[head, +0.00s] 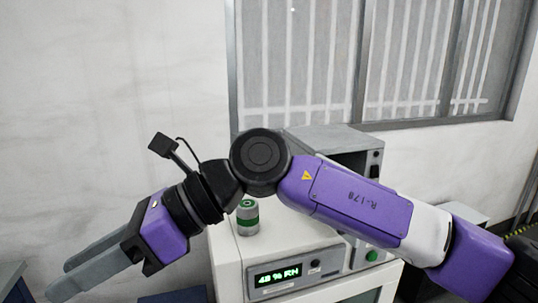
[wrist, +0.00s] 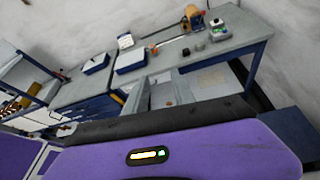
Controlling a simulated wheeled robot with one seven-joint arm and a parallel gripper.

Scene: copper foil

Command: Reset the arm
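My arm (head: 350,203) stretches across the head view, purple with black joints, from the lower right to the lower left.
A white cabinet (head: 285,252) with a green humidity display stands behind my arm. A green-and-white canister (head: 247,217) sits on it, close to the arm. A grey instrument (head: 340,144) stands behind. The wrist view shows a cluttered blue-framed workbench (wrist: 225,45).

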